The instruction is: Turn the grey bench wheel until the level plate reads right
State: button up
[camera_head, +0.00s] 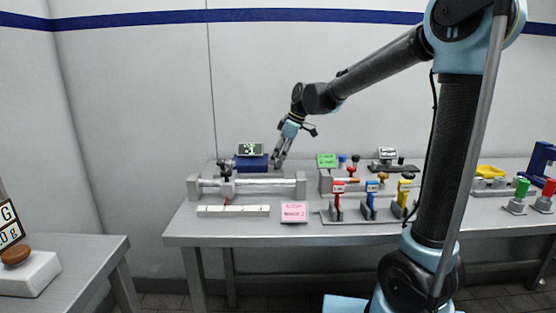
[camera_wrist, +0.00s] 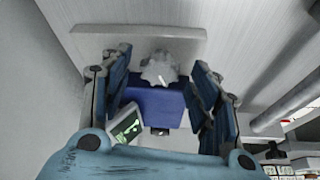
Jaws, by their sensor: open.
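A blue block (camera_head: 250,163) stands at the back left of the bench, with a small dark plate (camera_head: 250,149) with pale green marks above it. The marks are too small to read. In the wrist view the blue block (camera_wrist: 150,102) lies beyond my fingers, and the dark plate (camera_wrist: 125,127) is tilted near the left finger. A pale grey knobbed part, seemingly the bench wheel (camera_wrist: 160,70), is between and beyond my fingertips. My gripper (camera_head: 277,163) is open, pointing down at the block's right side. It also shows in the wrist view (camera_wrist: 160,85), with no finger contact visible.
A grey rail fixture (camera_head: 245,187) lies in front of the block. A white strip (camera_head: 233,211) and a pink note (camera_head: 293,212) are at the bench's front. A side table (camera_head: 90,250) is at left.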

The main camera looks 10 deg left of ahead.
jog(key=v, duration=1.1)
jog(key=shift+r, duration=0.35)
jog(key=shift+d, duration=0.15)
